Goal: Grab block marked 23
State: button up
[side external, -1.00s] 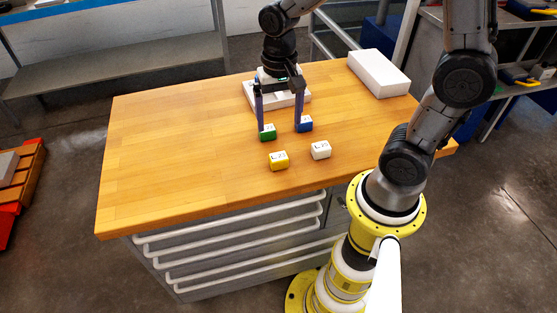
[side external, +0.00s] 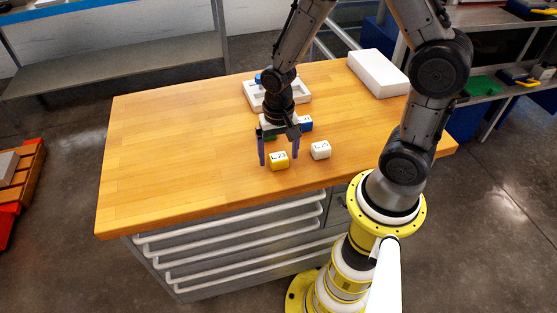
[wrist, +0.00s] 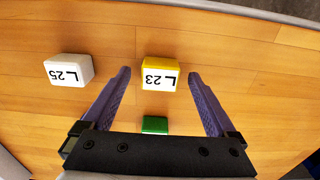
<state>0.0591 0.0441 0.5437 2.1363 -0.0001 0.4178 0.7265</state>
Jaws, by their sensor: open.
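The yellow block marked 23 (side external: 279,162) sits on the wooden workbench near its front edge; in the wrist view the yellow block (wrist: 159,76) shows its white label, reading upside down. My gripper (side external: 278,162) is open, with a purple finger on either side of the yellow block in the side view. In the wrist view my gripper (wrist: 159,74) has its fingertips left and right of the block, with gaps on both sides. The fingers do not appear to touch it. I cannot tell the exact height of the fingertips.
A white block marked 25 (side external: 321,150) stands beside it, left in the wrist view (wrist: 68,70). A green block (wrist: 155,125) and a blue block (side external: 306,124) lie behind. A white tray (side external: 252,98) and a large white box (side external: 378,73) are farther back. The bench's left side is clear.

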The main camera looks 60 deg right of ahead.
grip_shut()
dwell(0.5)
jog(key=shift+r, duration=0.1)
